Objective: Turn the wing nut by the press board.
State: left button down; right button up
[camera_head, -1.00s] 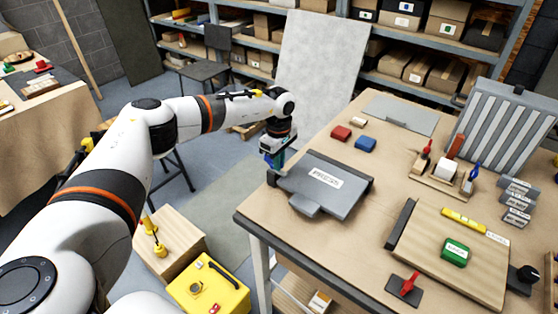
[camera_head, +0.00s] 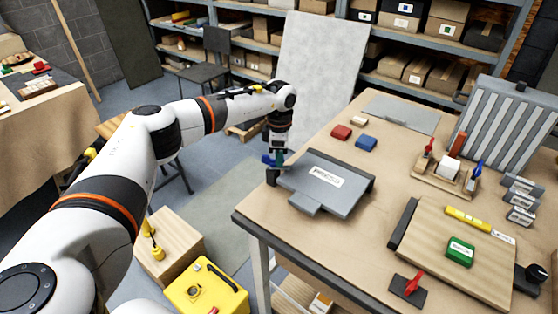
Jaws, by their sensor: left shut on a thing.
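The grey press board (camera_head: 345,193) with a white label lies at the near left corner of the workbench. My left gripper (camera_head: 277,160) points down at the board's left corner. It is shut on a small blue piece (camera_head: 267,160), which appears to be the wing nut. The piece sticks out to the left of the fingers, and the rest is hidden by them. A dark post (camera_head: 272,177) stands just below it, beside the board. My right gripper is not in view.
A yellow case (camera_head: 205,292) and wooden box (camera_head: 180,250) stand left of the bench.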

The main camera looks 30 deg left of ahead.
pick_arm(q)
jog(key=shift+w+a+r+n+b, duration=0.1)
jog(key=shift+w+a+n+b, duration=0.15)
jog(key=shift+n, duration=1.6)
jog(key=shift+w+a+n+b, duration=0.15)
jog(key=shift+a+n+b, duration=0.1)
jog(key=shift+n, duration=1.65)
jog(key=shift+w+a+r+n+b, duration=0.15)
jog(key=shift+w+a+n, duration=0.1)
jog(key=shift+n, duration=1.6)
jog(key=shift+f+n, duration=0.1)
jog(key=shift+n, duration=0.2)
jog(key=c, duration=1.5)
grip_release()
jog(key=shift+f, duration=0.1)
notch_tip(320, 180, up, 12)
jog(key=b, duration=0.3)
jog(key=shift+b, duration=0.4)
jog(key=shift+s+f, duration=0.1)
